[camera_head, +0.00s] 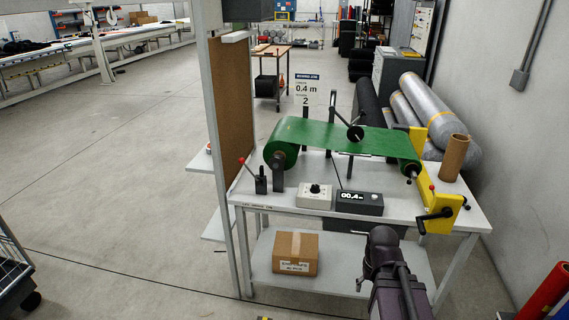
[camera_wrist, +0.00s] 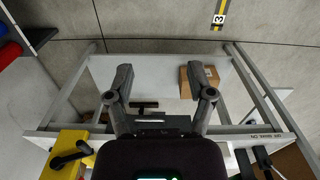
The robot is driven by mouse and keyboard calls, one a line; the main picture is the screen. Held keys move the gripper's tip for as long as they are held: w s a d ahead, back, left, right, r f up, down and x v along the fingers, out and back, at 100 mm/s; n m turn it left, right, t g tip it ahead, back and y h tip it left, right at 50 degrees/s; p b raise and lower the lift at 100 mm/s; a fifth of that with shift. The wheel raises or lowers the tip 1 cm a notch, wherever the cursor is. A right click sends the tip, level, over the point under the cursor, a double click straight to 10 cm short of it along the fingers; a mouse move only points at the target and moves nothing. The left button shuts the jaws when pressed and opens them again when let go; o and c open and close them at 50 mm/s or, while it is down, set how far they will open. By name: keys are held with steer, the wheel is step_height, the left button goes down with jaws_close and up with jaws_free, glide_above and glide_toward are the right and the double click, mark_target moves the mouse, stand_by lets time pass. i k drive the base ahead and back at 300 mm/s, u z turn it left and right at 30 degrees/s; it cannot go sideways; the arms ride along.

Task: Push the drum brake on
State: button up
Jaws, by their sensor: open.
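The brake lever (camera_head: 249,170), a thin rod with a red knob, rises from a dark block at the left end of the bench, beside the green roll (camera_head: 282,152). It leans to the left. Dark parts at the lower right of the wrist view (camera_wrist: 262,158) look like the lever and its block. Small lettering there on the bench edge ends in "ON". My gripper (camera_wrist: 166,85) is open and empty, its two fingers apart in front of the bench, over the lower shelf. It is well away from the lever. In the head view my arm hides it.
The bench (camera_head: 412,205) carries a control box with a knob (camera_head: 315,195), a display box (camera_head: 359,202), a yellow bracket with a crank (camera_head: 437,213) and a cardboard tube (camera_head: 453,156). A carton (camera_head: 295,252) sits on the shelf. A post (camera_head: 222,180) stands at the bench's left.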

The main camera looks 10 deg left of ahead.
mark_target(241, 161)
steer(key=u, duration=0.35)
steer(key=i, duration=1.15)
steer(key=z, duration=0.3)
